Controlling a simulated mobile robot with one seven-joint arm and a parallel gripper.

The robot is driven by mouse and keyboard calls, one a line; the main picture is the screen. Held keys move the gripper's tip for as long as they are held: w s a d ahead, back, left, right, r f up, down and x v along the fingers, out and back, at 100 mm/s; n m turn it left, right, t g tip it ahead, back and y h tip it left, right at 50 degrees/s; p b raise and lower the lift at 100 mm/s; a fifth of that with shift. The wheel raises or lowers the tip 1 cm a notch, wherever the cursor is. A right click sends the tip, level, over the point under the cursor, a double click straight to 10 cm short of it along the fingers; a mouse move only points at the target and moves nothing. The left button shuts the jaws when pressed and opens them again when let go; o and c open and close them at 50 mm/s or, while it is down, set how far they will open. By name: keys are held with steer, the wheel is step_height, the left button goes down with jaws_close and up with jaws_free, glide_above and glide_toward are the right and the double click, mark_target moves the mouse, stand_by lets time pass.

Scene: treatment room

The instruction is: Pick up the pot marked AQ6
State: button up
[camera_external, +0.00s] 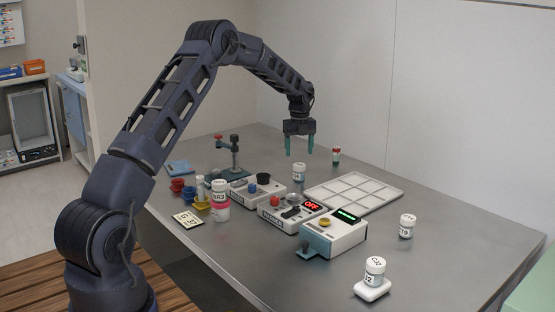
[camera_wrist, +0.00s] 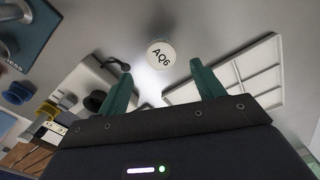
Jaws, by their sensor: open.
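The pot marked AQ6 (camera_wrist: 161,54) shows in the wrist view as a white round lid with black letters, just beyond my two green fingertips. In the external view a small white pot (camera_external: 299,173) stands upright on the table below my gripper (camera_external: 299,149), and it appears to be the same one. My gripper is open and empty, with its fingers pointing down above the table. The fingertips (camera_wrist: 166,86) are apart and do not touch the pot.
A white compartment tray (camera_external: 353,193) lies right of the pot. Control boxes (camera_external: 290,210) stand in front, and a stand with a red knob (camera_external: 234,158) is to the left. Other white pots (camera_external: 406,226) (camera_external: 375,270) stand at the right and front.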

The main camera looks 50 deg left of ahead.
mark_target(299, 164)
step_height(299, 164, down, 10)
steer(key=shift+w+r, duration=0.1)
steer(key=shift+r, duration=0.05)
steer(key=c, duration=1.1)
